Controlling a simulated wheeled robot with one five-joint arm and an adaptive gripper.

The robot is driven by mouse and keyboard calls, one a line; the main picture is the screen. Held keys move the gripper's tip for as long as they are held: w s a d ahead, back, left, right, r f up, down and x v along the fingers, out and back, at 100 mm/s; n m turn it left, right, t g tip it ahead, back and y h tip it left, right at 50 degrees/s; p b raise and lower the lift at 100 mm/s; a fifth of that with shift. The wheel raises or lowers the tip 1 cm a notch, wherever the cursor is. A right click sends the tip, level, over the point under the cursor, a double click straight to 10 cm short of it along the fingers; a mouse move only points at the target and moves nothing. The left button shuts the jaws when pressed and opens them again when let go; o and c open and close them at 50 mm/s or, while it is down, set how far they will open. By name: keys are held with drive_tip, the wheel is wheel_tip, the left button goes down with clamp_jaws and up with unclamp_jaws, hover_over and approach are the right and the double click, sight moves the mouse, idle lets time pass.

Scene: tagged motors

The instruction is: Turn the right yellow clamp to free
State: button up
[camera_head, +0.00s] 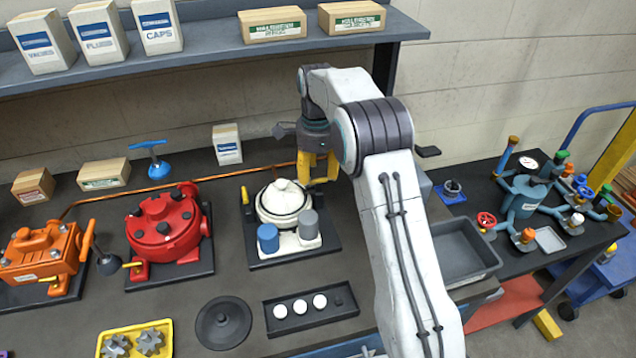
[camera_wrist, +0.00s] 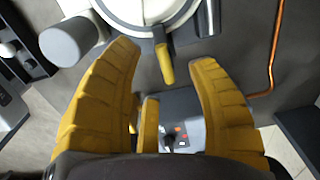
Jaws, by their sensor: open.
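The white motor (camera_head: 283,203) sits on a dark base plate in the middle of the bench, with a blue and a grey cylinder at its front. Its left yellow clamp (camera_head: 244,195) stands at the plate's left side. The right yellow clamp (camera_wrist: 166,64) shows in the wrist view as a short lever sticking out from the motor's round rim. My gripper (camera_wrist: 166,54) is open, its yellow fingers on either side of that clamp with a gap to each. In the head view my gripper (camera_head: 318,170) is over the motor's right back side and hides the right clamp.
A red motor (camera_head: 164,226) and an orange motor (camera_head: 40,252) stand to the left. A tray with white discs (camera_head: 310,309) and a dark round lid (camera_head: 223,323) lie in front. A copper pipe (camera_head: 150,192) runs behind. A grey bin (camera_head: 462,250) stands right.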

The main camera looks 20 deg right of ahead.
sight(317, 182)
drive_tip(key=shift+f, duration=2.2)
clamp_jaws()
